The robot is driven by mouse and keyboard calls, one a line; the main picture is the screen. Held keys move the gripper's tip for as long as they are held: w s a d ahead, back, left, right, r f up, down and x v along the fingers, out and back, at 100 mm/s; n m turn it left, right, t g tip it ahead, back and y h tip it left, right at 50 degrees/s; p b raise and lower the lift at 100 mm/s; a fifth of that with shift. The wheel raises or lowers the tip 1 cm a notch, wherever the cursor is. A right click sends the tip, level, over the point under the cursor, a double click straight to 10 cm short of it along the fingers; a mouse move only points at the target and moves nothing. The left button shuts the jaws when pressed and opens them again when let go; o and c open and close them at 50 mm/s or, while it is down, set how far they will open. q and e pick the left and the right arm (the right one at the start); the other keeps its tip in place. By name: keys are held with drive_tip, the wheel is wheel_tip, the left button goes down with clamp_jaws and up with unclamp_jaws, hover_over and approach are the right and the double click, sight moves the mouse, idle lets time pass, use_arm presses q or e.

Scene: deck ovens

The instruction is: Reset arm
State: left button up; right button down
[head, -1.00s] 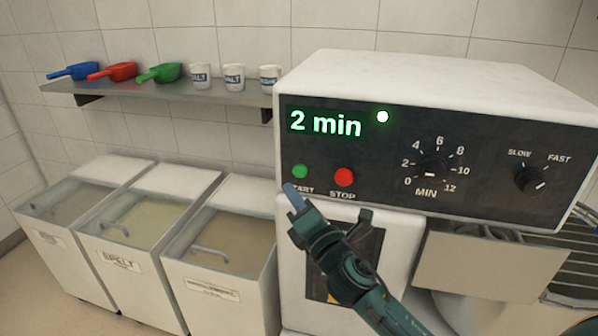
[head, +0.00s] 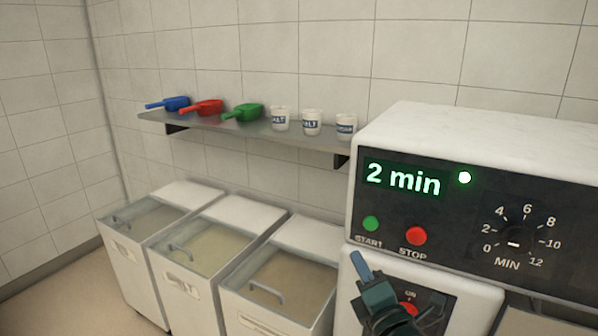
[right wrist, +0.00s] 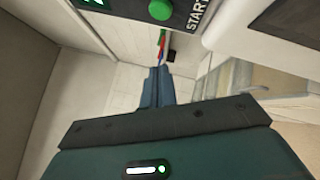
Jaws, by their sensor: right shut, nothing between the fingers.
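My right gripper (head: 361,264) is in the lower right of the head view, shut and empty, its blue fingertips pointing up just below the green START button (head: 371,223). It looks apart from the button, though the gap is hard to judge. In the right wrist view the closed fingers (right wrist: 158,75) show at the centre, with the green button (right wrist: 160,10) beyond them at the top. The mixer's control panel (head: 470,200) reads "2 min" with a lit indicator. My left gripper is not in view.
A red STOP button (head: 416,236) and a minutes dial (head: 513,243) sit on the panel. A shelf (head: 230,128) at the back holds blue, red and green scoops and white cups. Flour bins (head: 215,250) stand below it. The space above the shelf is clear.

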drive_tip(key=s+a+f+m+g, duration=0.1)
drive_tip(key=s+f+m+g, duration=0.8)
drive_tip(key=s+f+m, duration=1.2)
wheel_tip(320, 180, down, 4)
drive_tip(key=shift+s+a+r+m+p, duration=0.15)
drive_tip(key=shift+s+a+m+p, duration=0.2)
drive_tip(key=shift+s, duration=0.45)
idle(2.1)
